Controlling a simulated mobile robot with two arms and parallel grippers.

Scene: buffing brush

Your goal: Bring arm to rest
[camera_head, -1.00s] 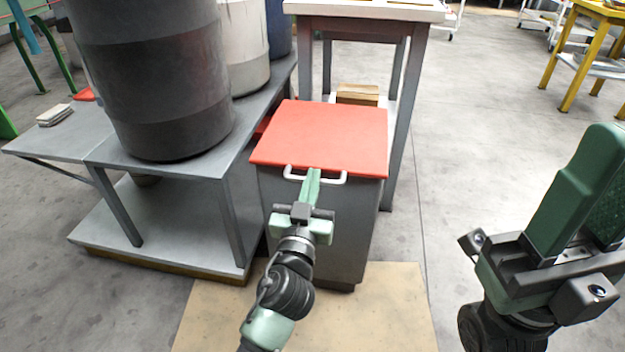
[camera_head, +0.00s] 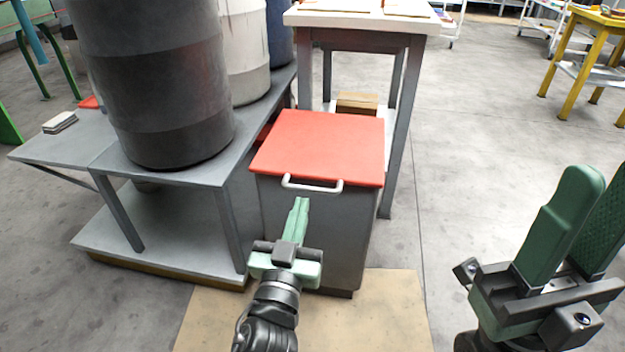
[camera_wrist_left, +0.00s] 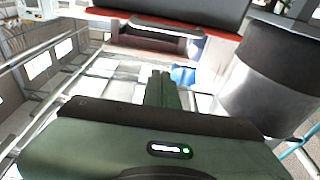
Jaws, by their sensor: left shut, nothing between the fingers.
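My left gripper (camera_head: 301,204) is in front of the grey bin (camera_head: 347,235), just below its white handle (camera_head: 312,185). Its fingers are shut together with nothing between them, and a small gap shows between them and the handle. It also shows in the left wrist view (camera_wrist_left: 160,78), with the handle (camera_wrist_left: 165,27) above it. The bin's red lid (camera_head: 320,145) lies flat and closed. My right gripper (camera_head: 590,220) is at the lower right, its two green fingers apart and empty.
A grey metal table (camera_head: 100,160) with a dark drum (camera_head: 160,90) stands left of the bin. A white-topped table (camera_head: 355,20) stands behind it. A tan board (camera_head: 375,320) lies on the floor in front. Open floor (camera_head: 480,150) is at the right.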

